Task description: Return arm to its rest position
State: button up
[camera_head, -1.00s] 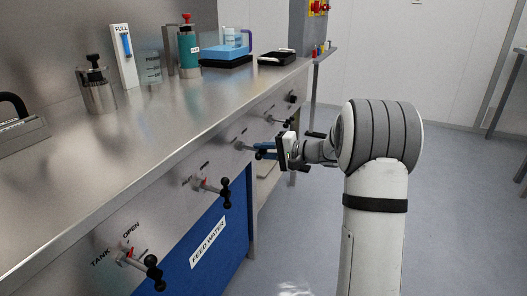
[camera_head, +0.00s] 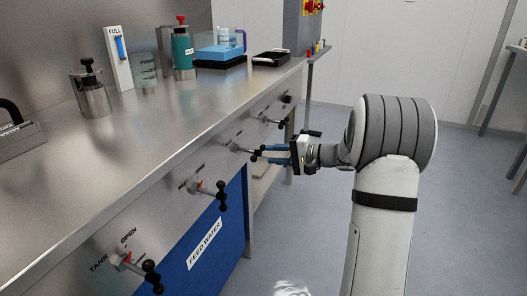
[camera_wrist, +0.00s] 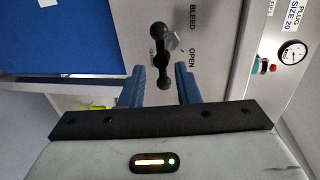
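My gripper (camera_head: 272,155) is at the front of the steel bench, level with the row of valves on its front panel. Its two blue fingers also show in the wrist view (camera_wrist: 163,88), spread apart and empty. The black two-ball handle of the bleed valve (camera_wrist: 160,55) stands ahead of the fingers, in line with the gap between them. It appears clear of both fingers in the wrist view. In the head view this handle (camera_head: 255,155) is close to the fingertips. My arm stretches from the right toward the bench.
The steel bench (camera_head: 150,130) fills the left, with bottles, a beaker and trays on top. Other valves stick out in front: the tank valve (camera_head: 150,270), one above the feed water panel (camera_head: 219,190), and one farther back (camera_head: 277,122). The floor at right (camera_head: 465,210) is clear.

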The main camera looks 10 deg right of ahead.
jog(key=shift+v, duration=1.05)
jog(key=s+a+r+n+g+h+p, duration=0.2)
jog(key=s+a+r+g+p, duration=0.2)
jog(key=s+a+r+p, duration=0.35)
jog(key=s+a+r+n+g+h+p, duration=0.2)
jog(key=s+a+r+g+h+p, duration=0.15)
jog(key=s+r+p, duration=0.55)
jog(key=s+d+r+n+h+p, duration=0.3)
jog(key=s+r+h+p, duration=0.4)
jog(key=s+r+p, duration=0.6)
jog(key=shift+s+t+p, duration=0.45)
jog(key=shift+s+p, duration=1.3)
jog(key=shift+p, duration=0.15)
jog(key=shift+d, duration=0.15)
